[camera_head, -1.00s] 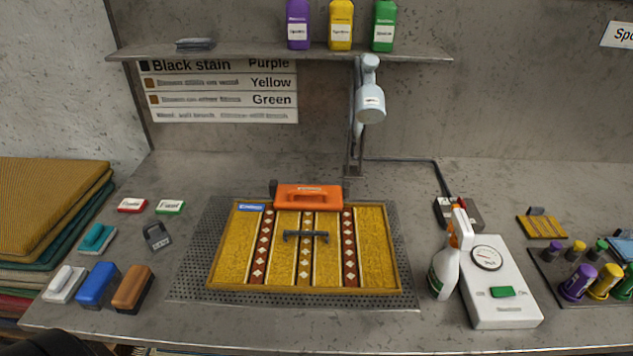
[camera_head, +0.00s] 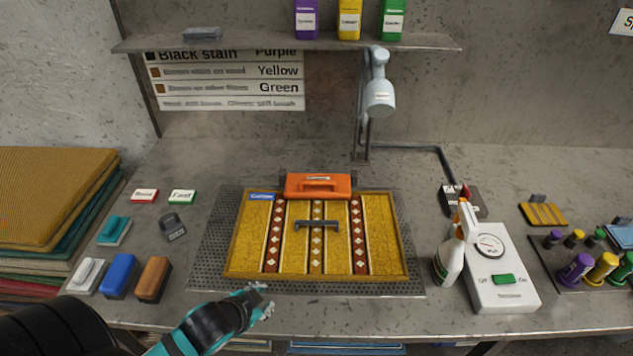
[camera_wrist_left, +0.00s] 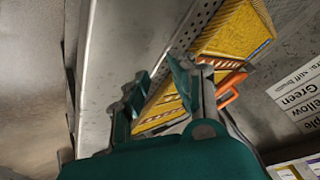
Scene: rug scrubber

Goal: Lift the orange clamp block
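The orange clamp block (camera_head: 318,185) sits at the far edge of the yellow patterned rug (camera_head: 341,260), which lies on a grey perforated mat (camera_head: 212,262). The block has a handle-like opening, and part of it shows in the left wrist view (camera_wrist_left: 231,87). My left gripper (camera_head: 264,298) is in front of the rug's near edge, left of centre, well short of the block. Its teal fingers (camera_wrist_left: 158,84) are apart with nothing between them. My right gripper is not in view.
A dark bar handle (camera_head: 316,224) lies across the rug's middle. A spray bottle (camera_head: 451,250) and white gauge box (camera_head: 501,276) stand to the right. Brushes, including a blue one (camera_head: 120,275), sit left. A lamp-like device (camera_head: 380,95) hangs behind the rug.

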